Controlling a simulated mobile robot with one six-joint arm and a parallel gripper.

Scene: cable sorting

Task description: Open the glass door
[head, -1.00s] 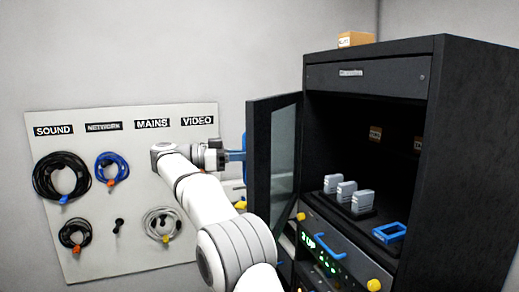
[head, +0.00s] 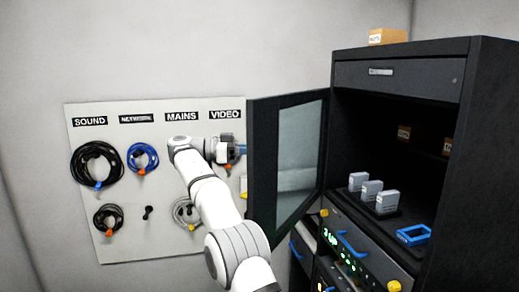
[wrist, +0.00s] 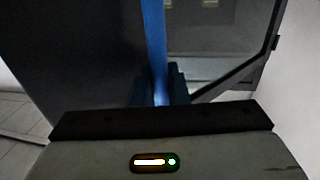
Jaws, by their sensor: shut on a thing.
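The glass door (head: 297,150) has a dark frame around a clear pane and stands swung open on the left side of the black cabinet (head: 450,75). My gripper (head: 240,150) is at the door's outer left edge, partly hidden by my own wrist. In the wrist view, the blue door handle (wrist: 155,45) runs down into my gripper (wrist: 158,98), which is shut on it. The door's frame and glass (wrist: 215,45) show behind the handle. The fingertips are mostly hidden by the gripper body.
A pegboard (head: 130,230) with coiled cables hangs on the wall behind my arm. Inside the cabinet are several grey blocks (head: 372,190) and a blue frame (head: 413,234). A cardboard box (head: 389,36) is on top.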

